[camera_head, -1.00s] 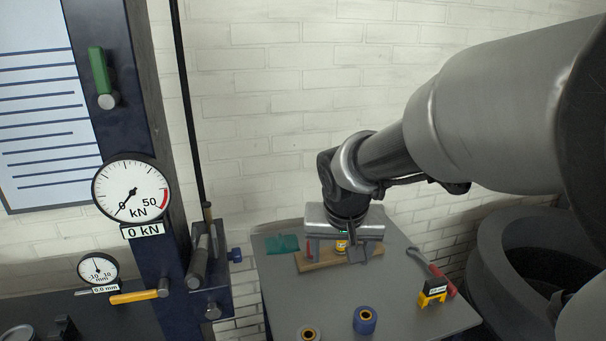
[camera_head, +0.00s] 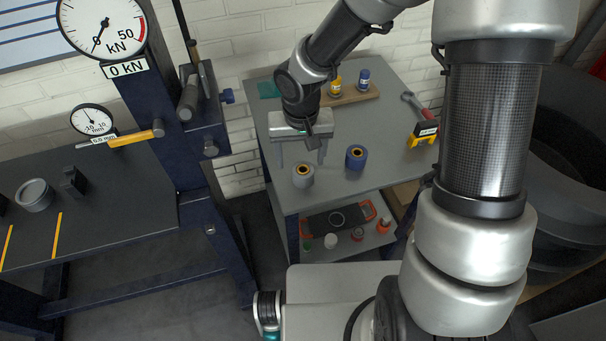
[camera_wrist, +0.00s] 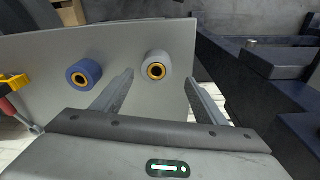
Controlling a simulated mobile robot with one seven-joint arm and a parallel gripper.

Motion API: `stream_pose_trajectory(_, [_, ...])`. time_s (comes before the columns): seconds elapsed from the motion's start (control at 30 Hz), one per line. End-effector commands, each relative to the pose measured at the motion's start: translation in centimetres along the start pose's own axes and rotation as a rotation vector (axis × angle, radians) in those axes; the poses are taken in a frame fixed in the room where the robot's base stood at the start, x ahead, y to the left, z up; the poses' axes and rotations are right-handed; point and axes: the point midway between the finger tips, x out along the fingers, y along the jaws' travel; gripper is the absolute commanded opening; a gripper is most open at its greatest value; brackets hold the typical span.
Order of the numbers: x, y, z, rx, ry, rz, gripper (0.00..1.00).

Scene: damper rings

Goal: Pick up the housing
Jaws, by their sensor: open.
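Two short cylinders with gold-rimmed dark bores stand on the grey table, either of which may be the housing. The grey one (camera_head: 303,176) is at the table's front left, and it also shows in the wrist view (camera_wrist: 157,66). The blue one (camera_head: 356,157) stands to its right, and at left in the wrist view (camera_wrist: 83,74). My gripper (camera_head: 302,157) is open and empty, pointing down just behind and above the grey cylinder. In the wrist view the grey cylinder lies between the lines of the two fingers (camera_wrist: 160,82), ahead of the tips and apart from them.
A wooden block (camera_head: 352,94) holds a yellow and a blue bottle at the back. A yellow-black gauge (camera_head: 423,132) and a red-handled tool (camera_head: 413,103) lie at the right. A lower shelf (camera_head: 375,238) holds a tray. A dark press frame (camera_head: 165,130) stands left.

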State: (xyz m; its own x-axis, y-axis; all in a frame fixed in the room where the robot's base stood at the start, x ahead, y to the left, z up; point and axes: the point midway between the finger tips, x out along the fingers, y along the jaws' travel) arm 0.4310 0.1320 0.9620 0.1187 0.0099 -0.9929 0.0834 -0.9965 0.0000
Motion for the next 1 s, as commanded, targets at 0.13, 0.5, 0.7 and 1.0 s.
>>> stream_pose_trajectory(0.13, [0.8,0.0,0.0,0.000,0.000,-0.001,0.66])
stream_pose_trajectory(0.5, [5.6,0.6,0.3,-0.002,-0.001,0.000,0.66])
stream_pose_trajectory(0.7, [5.8,0.7,0.2,0.000,0.002,0.000,0.66])
stream_pose_trajectory(1.0, [5.8,0.7,0.2,0.000,0.001,0.000,0.29])
